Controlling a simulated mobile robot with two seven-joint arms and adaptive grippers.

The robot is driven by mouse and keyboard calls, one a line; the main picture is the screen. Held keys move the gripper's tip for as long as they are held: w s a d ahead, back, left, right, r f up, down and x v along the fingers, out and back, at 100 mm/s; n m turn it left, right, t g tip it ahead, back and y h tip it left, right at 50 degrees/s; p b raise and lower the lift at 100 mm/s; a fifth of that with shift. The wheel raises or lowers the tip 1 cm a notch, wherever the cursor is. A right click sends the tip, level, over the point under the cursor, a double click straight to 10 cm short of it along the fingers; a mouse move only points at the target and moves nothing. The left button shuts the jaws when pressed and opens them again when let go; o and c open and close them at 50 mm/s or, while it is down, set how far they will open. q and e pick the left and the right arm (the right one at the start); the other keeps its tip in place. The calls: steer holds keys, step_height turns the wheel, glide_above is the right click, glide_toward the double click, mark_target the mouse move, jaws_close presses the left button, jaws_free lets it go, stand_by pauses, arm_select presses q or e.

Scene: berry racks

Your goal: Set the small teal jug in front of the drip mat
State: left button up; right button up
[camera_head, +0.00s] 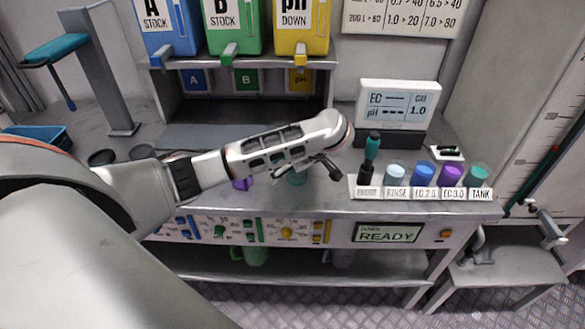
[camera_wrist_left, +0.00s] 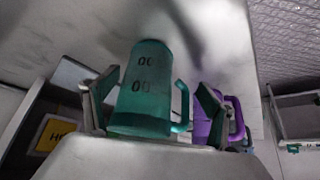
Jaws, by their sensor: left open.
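The small teal jug (camera_head: 297,178) stands on the bench top in the head view, mostly hidden behind my left gripper (camera_head: 318,168). In the left wrist view the teal jug (camera_wrist_left: 145,95) shows dark markings and a handle on its right side. My left gripper (camera_wrist_left: 152,108) is open, with one finger on each side of the jug and its handle; I cannot tell whether they touch it. The drip mat seems to be the dark grey mat (camera_head: 205,136) under the dispensers, partly covered by my arm. My right gripper is not in view.
A purple jug (camera_head: 242,184) stands close by to the left, beside the right finger in the wrist view (camera_wrist_left: 205,122). A labelled row of probe and cups (camera_head: 423,193) stands to the right. A meter (camera_head: 398,105) is behind. More jugs sit on the lower shelf (camera_head: 300,272).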

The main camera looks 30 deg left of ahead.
arm_select(q)
steer(key=v, duration=1.2)
steer(key=shift+r, duration=0.15)
steer(key=shift+w, duration=0.1)
